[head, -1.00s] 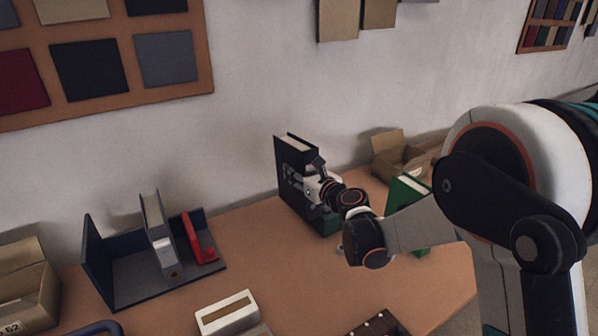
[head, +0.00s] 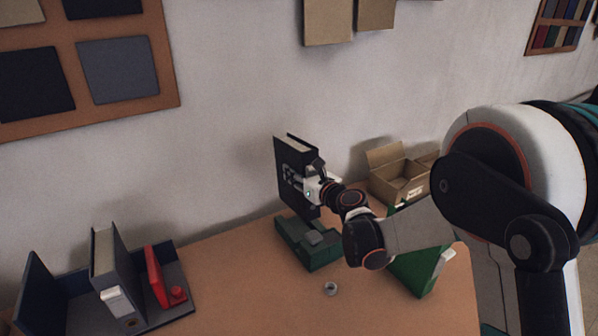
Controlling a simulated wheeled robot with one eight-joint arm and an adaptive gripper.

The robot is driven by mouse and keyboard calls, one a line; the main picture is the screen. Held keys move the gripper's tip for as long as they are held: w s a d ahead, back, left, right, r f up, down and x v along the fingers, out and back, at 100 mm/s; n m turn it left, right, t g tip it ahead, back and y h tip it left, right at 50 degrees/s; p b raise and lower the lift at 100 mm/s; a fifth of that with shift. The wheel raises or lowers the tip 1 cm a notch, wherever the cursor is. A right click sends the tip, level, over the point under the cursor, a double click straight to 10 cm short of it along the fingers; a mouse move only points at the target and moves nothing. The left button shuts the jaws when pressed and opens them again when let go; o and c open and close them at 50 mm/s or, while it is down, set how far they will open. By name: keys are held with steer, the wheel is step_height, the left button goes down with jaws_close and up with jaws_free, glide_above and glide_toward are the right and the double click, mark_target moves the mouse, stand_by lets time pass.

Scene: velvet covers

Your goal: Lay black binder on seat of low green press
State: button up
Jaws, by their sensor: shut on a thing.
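The black binder (head: 292,158) stands upright in the head view, its pale page edge on top. My gripper (head: 305,182) is shut on its right-hand side. The low green press (head: 309,252) sits on the table just below the binder, with a grey part on its top. The binder's lower end is over the back of the press in the picture. I cannot tell whether the two touch.
A green binder-like object (head: 418,272) stands to the right, partly behind my arm. An open cardboard box (head: 398,186) is behind it. A small metal ring (head: 330,288) lies in front of the press. A blue rack (head: 38,292) holds a grey binder (head: 112,270) and a red item (head: 156,277) at left.

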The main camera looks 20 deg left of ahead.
steer(key=shift+f+b, duration=2.4)
steer(key=shift+f, duration=1.4)
steer(key=o, duration=1.5)
steer(key=v, duration=1.2)
steer(key=shift+s, duration=0.1)
steer(key=shift+r, duration=0.1)
